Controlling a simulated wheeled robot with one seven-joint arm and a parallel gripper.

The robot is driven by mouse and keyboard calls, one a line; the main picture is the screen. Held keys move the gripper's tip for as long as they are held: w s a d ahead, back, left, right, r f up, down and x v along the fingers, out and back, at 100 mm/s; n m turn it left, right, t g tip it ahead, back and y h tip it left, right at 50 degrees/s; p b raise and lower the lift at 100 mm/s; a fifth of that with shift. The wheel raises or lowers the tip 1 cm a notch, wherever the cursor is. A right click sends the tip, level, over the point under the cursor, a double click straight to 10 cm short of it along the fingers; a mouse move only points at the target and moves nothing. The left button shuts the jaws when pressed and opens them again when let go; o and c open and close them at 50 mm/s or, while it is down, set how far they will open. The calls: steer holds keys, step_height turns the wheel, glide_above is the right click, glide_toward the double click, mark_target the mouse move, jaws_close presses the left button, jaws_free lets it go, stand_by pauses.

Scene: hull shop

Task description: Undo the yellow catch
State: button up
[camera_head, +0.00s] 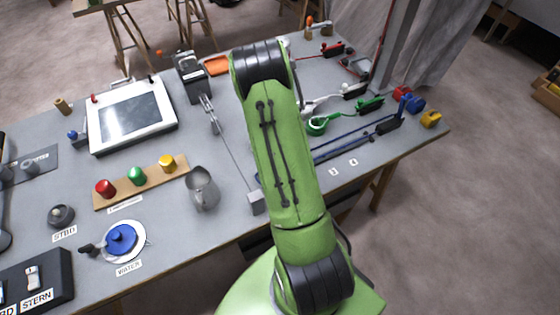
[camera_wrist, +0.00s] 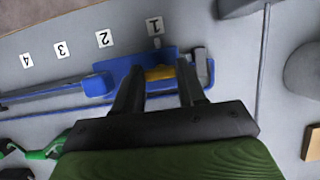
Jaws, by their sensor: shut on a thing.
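The yellow catch (camera_wrist: 160,73) shows in the wrist view, set in a blue bracket (camera_wrist: 98,84) on a blue rail, just below the number 1 label (camera_wrist: 154,26). My gripper (camera_wrist: 159,72) has its two dark fingers on either side of the catch and is shut on it. The fingers hide part of the bracket and the catch's sides. In the head view my green arm covers the gripper and the catch; only part of the blue rail (camera_head: 340,149) shows to the right.
Labels 2 (camera_wrist: 104,39), 3 and 4 run along the rail. Green (camera_head: 369,104) and other coloured handles lie behind it. A jug (camera_head: 202,188) and a board of coloured knobs (camera_head: 183,179) stand left. A thin grey rod (camera_head: 231,152) lies beside my arm.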

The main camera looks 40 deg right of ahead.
steer(key=shift+n, duration=0.3)
steer(key=o, duration=1.1)
steer(key=shift+c, duration=0.2)
steer(key=p+v, duration=0.2)
steer(key=v, duration=1.3)
steer(key=shift+r, duration=0.4)
steer(key=shift+w+a, duration=0.1)
steer(key=shift+w, duration=0.05)
